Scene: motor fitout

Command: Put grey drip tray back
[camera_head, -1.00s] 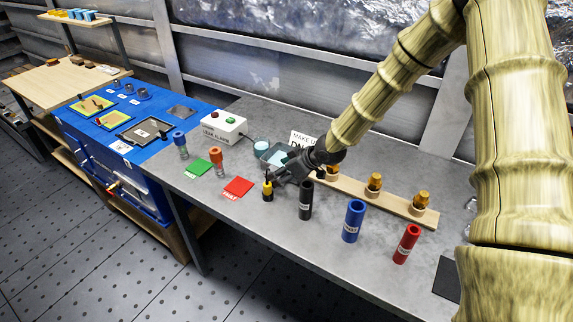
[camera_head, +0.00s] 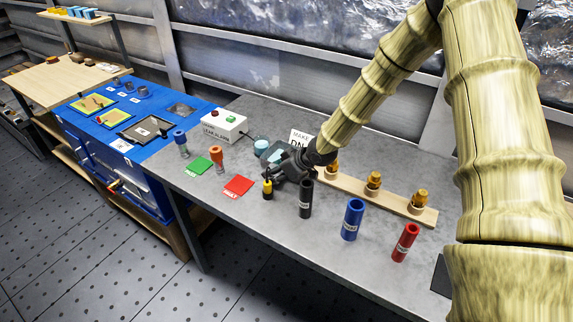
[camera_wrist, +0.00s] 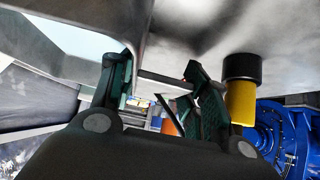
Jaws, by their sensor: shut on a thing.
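A small grey tray with a pale blue inside (camera_head: 279,154) is on the grey bench, partly hidden behind my gripper (camera_head: 271,175). In the wrist view, its pale inside and grey wall (camera_wrist: 75,38) seem to fill the upper left. My gripper (camera_wrist: 160,95) has its dark fingers on either side of a thin grey edge (camera_wrist: 160,78), shut on what looks like the tray's edge. I cannot tell whether the tray touches the bench. A yellow and black bottle (camera_head: 267,188) stands close by the fingers; it also shows in the wrist view (camera_wrist: 240,95).
A black cylinder (camera_head: 306,198), a blue one (camera_head: 352,219) and a red one (camera_head: 405,242) stand at right. A wooden rack (camera_head: 395,203) with brass fittings lies behind them. The alarm box (camera_head: 223,127) and a red card (camera_head: 239,186) are at left. A dark tray (camera_head: 132,139) lies on the blue surface.

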